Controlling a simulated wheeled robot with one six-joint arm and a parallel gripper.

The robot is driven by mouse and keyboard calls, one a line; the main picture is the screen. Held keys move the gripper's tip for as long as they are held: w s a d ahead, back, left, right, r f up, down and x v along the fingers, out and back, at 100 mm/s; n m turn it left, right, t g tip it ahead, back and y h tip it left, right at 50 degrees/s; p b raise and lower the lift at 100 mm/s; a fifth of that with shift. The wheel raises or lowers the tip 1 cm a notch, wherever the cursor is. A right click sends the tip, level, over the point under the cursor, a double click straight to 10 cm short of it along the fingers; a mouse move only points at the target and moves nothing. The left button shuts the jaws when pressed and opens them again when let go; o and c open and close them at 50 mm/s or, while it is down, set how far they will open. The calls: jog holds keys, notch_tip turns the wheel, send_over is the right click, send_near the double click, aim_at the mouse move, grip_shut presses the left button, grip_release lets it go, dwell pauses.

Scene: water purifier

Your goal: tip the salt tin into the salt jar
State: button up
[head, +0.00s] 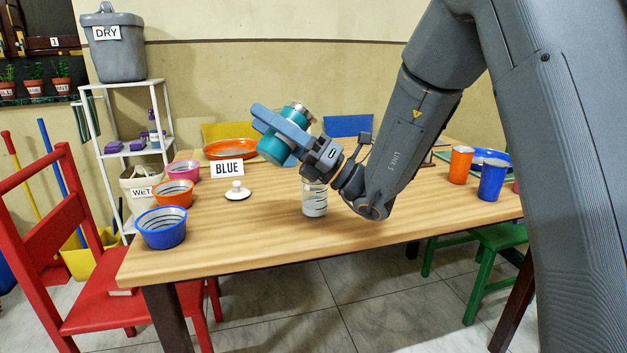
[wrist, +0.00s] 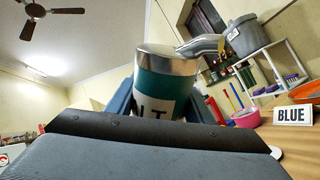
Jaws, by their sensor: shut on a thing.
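The salt tin (head: 274,150) is teal with a silver end and leans in my gripper (head: 283,130), above the table. The tin (wrist: 165,82) also shows in the wrist view, with part of its lettered label visible between the blue-grey fingers. My gripper is shut on it. A clear glass jar (head: 314,204) with dark marks and pale contents at its bottom stands on the table, below and slightly right of the tin. My wrist hides the jar's upper part. I see no lettering on the jar.
A white knobbed lid (head: 237,191) lies left of the jar. A BLUE sign (head: 227,168) and blue (head: 162,231), orange (head: 174,195) and pink (head: 184,171) bowls are farther left. An orange cup (head: 460,166) and blue cup (head: 491,181) stand right. The table's front is clear.

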jog(key=shift+m+t+b, duration=0.35)
jog(key=shift+m+t, duration=0.35)
jog(key=shift+m, duration=0.3)
dwell(0.6)
jog(key=shift+w+d+r+m+t, duration=0.1)
jog(key=shift+r+m+t, duration=0.3)
jog(key=shift+m+t, duration=0.35)
jog(key=shift+w+d+r+m+t, duration=0.1)
jog(key=shift+r+m+t, duration=0.25)
jog(key=shift+m+t, duration=0.35)
dwell(1.8)
jog(key=shift+w+d+m+t, duration=0.1)
jog(key=shift+m+t, duration=0.55)
jog(key=shift+m, duration=0.2)
dwell(1.7)
